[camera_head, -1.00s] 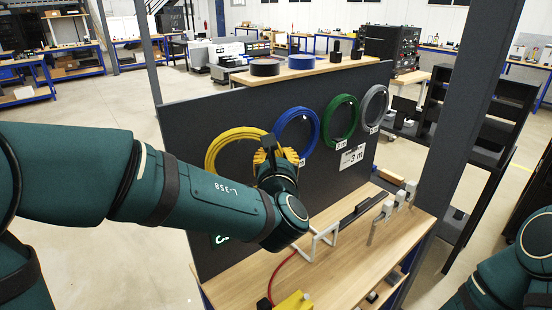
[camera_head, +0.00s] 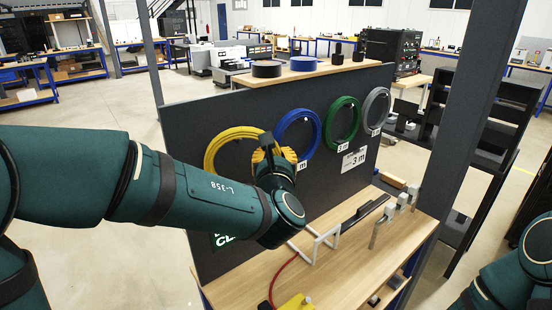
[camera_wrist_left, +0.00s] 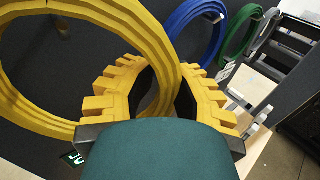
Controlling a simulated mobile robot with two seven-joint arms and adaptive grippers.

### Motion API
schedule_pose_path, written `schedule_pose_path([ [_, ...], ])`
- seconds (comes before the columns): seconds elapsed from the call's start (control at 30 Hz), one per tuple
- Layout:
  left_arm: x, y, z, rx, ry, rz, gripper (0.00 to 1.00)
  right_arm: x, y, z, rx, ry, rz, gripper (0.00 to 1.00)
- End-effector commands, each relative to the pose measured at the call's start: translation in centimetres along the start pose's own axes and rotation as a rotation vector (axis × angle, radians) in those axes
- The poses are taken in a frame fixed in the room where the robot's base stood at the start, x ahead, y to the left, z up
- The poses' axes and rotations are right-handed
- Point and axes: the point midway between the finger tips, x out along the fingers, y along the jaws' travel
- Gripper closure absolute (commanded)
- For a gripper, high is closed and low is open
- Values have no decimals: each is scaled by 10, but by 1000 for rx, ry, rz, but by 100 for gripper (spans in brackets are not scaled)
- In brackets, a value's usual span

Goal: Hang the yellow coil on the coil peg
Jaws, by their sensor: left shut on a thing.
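The yellow coil (camera_head: 213,145) is upright against the dark panel at the left end of the row of coils, partly hidden behind my left arm. In the left wrist view the yellow coil (camera_wrist_left: 150,35) fills the upper left, and its lower right rim passes between the fingers. My left gripper (camera_head: 270,155) is at the coil's right side; it also shows in the left wrist view (camera_wrist_left: 172,92), shut on the rim. The coil peg is not clearly visible. Part of my right arm shows at the lower right, but its gripper is out of view.
A blue coil (camera_head: 278,128), a green coil (camera_head: 328,125) and a grey coil (camera_head: 365,108) hang on the dark panel (camera_head: 185,115) to the right. A white frame (camera_head: 315,245), a red cable (camera_head: 277,278) and grey clips stand on the wooden bench (camera_head: 350,270) below.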

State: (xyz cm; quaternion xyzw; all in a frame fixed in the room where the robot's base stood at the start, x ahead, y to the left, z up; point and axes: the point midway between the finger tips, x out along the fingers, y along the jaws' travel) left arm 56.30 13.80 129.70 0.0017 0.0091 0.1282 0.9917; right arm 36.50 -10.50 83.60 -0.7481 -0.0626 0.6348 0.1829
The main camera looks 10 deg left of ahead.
Motion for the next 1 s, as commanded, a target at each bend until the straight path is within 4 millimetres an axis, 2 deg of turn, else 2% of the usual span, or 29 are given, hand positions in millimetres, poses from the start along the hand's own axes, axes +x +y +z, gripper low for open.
schedule_pose_path([
  [1.0, 9, 7, -1, 0, -1, 1, 100, 6, 2, 1, 0, 0, 0, 100],
])
